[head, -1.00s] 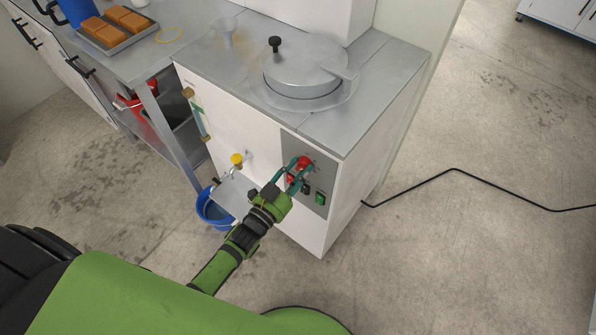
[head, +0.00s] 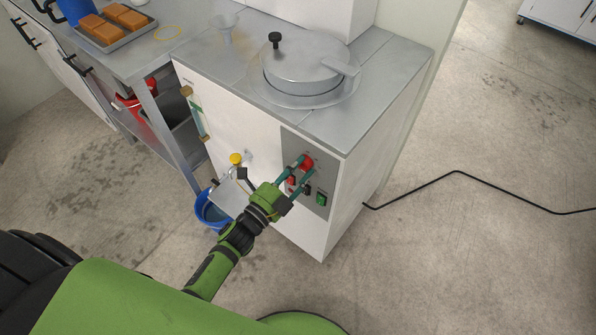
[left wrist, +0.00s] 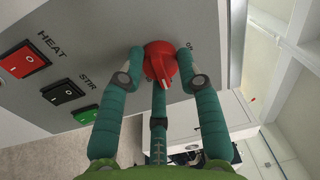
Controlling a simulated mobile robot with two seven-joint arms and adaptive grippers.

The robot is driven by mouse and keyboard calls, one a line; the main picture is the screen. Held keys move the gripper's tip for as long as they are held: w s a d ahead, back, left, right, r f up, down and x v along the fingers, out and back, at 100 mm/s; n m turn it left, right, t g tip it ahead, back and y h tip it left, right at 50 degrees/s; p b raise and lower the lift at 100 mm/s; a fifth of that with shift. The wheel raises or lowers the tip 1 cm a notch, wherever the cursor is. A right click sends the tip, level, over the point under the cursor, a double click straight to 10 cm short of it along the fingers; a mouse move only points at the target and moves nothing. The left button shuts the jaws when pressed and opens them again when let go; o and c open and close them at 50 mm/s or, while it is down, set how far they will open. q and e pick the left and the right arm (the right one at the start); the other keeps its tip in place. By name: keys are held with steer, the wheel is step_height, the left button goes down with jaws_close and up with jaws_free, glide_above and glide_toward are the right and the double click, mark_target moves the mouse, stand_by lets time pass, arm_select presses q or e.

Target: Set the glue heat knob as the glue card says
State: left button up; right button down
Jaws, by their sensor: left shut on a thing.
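The round red knob (head: 307,161) sits at the top of the grey control panel on the white cabinet's front. In the left wrist view the knob (left wrist: 158,60) has a raised grip bar, which slants down to the right. My left gripper (head: 302,167) is shut on the knob, with one teal finger on each side; the fingertips also show in the left wrist view (left wrist: 160,68). Lettering beside the knob is partly hidden by a finger. No glue card can be made out.
Below the knob are a red switch (left wrist: 24,58) by the word HEAT, a black switch (left wrist: 63,92) by STIR, and a green switch (left wrist: 86,114). A yellow-handled tap (head: 236,158) stands left of the panel above a blue bucket (head: 208,212). A black cable (head: 455,170) crosses the floor.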

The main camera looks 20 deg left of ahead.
arm_select(q)
steer(key=m+b, duration=0.3)
steer(key=m, duration=0.6)
steer(key=shift+w+a+m+h, duration=0.1)
steer(key=shift+m+h, duration=0.3)
steer(key=m+b, duration=0.1)
steer(key=m, duration=0.3)
steer(key=shift+r+m+g+b, duration=0.15)
steer(key=shift+m+g+b, duration=0.15)
steer(key=shift+g+b, duration=0.1)
steer(key=shift+r+m+b, duration=0.1)
steer(key=shift+m+b, duration=0.35)
steer(key=shift+m, duration=1.45)
steer(key=o, duration=1.2)
steer(key=shift+c, duration=0.2)
